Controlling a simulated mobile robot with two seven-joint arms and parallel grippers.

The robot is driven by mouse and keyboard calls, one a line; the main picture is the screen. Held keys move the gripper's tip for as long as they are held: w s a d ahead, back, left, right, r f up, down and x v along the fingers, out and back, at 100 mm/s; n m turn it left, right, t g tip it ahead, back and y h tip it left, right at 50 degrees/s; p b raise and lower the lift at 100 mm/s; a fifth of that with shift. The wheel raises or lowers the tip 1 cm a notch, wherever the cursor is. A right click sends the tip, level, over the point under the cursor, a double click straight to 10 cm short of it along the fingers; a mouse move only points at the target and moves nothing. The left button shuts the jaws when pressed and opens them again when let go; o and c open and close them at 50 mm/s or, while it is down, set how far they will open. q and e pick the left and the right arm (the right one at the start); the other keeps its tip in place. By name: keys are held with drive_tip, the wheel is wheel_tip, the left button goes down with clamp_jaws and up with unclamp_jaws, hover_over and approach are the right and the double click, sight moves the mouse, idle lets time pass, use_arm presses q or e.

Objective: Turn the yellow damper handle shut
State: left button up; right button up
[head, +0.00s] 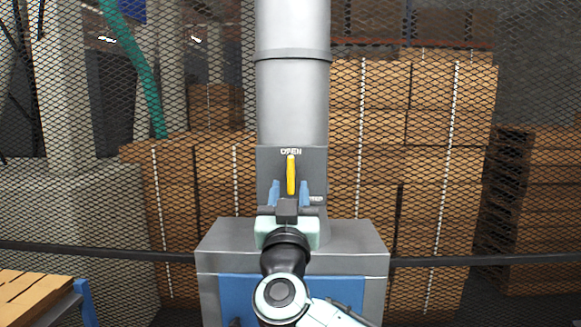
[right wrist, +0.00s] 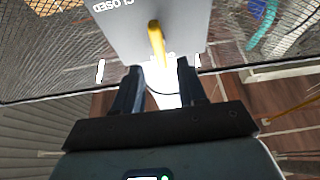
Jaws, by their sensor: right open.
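The yellow damper handle (head: 291,175) stands upright on a grey plate (head: 264,165) on the duct, its upper end just under the word OPEN. It also shows in the right wrist view (right wrist: 156,43), past the fingertips, near a CLOSED label. My right gripper (head: 290,190) is open in front of the plate, with one blue finger to each side of the handle's lower part. In the right wrist view the open fingers (right wrist: 159,68) have the handle's near end in line with the gap between them; no contact shows. My left gripper is not in view.
The grey duct (head: 292,100) rises from a grey and blue machine cabinet (head: 220,240). Behind it are a mesh fence with a dark rail (head: 440,261) and stacked brown boxes (head: 430,120). A wooden-topped piece (head: 30,290) stands at the lower left.

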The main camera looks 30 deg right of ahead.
sight(291, 174)
drive_tip(key=p+x, duration=0.1)
drive_tip(key=x, duration=0.3)
drive_tip(key=shift+w+d+r, duration=0.1)
drive_tip(key=shift+w+r, duration=0.1)
drive_tip(key=shift+w, duration=0.05)
drive_tip(key=shift+w+d+p, duration=0.2)
drive_tip(key=shift+w+p, duration=0.15)
drive_tip(key=shift+w, duration=0.1)
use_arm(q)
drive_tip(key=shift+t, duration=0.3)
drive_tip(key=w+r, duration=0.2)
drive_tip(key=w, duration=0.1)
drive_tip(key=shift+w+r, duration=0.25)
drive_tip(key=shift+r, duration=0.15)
use_arm(e)
drive_tip(key=shift+s, duration=0.1)
clamp_jaws()
